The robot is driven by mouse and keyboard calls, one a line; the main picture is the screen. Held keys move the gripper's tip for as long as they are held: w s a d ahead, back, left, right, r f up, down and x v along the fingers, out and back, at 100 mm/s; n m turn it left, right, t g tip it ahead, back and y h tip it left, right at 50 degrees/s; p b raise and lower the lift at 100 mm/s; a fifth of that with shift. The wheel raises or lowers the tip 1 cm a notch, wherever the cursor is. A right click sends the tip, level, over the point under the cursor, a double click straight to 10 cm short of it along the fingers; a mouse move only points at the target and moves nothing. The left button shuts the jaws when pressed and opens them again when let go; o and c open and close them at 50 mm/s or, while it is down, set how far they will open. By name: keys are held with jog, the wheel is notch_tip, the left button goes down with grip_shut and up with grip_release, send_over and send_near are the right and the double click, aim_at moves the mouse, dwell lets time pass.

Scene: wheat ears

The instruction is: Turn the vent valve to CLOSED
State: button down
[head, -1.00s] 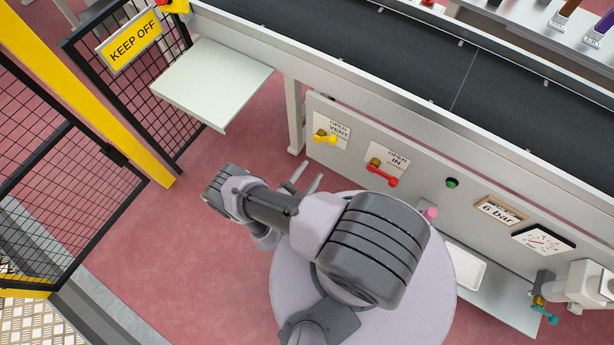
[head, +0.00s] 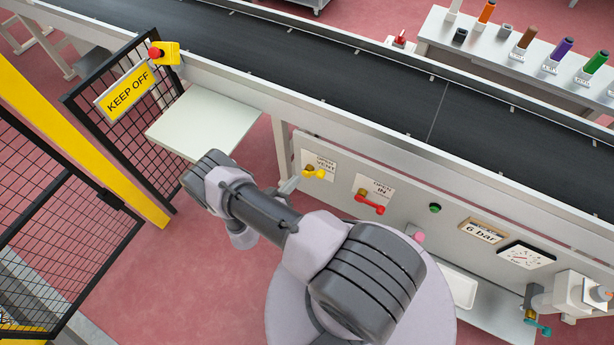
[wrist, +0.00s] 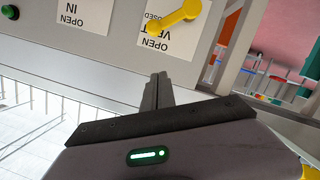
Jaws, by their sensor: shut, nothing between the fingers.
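The vent valve has a yellow lever (head: 314,174) on the front panel, beside a white label reading OPEN and VENT. In the head view the lever points right and slightly down from its pivot. In the wrist view the lever (wrist: 178,15) shows at the top, upside down, partly over the label near the word CLOSED. My gripper (head: 291,184) is just left of and below the lever in the head view. In the wrist view its fingers (wrist: 158,91) are together and empty, below the label and apart from the lever.
A red lever (head: 369,203) labelled IN and a green button (head: 435,208) sit right of the vent valve. A pale shelf (head: 203,120) and a mesh fence with a KEEP OFF sign (head: 127,93) stand at left. The conveyor (head: 330,75) runs above the panel.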

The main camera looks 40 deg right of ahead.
jog(key=b, duration=0.3)
send_over(314, 174)
jog(key=a, duration=0.3)
notch_tip(314, 174, down, 2)
jog(key=f, duration=0.1)
jog(key=s+f+b, duration=0.1)
jog(key=s+d+f+b, duration=0.1)
jog(key=shift+s+f, duration=0.1)
jog(key=shift+f, duration=0.3)
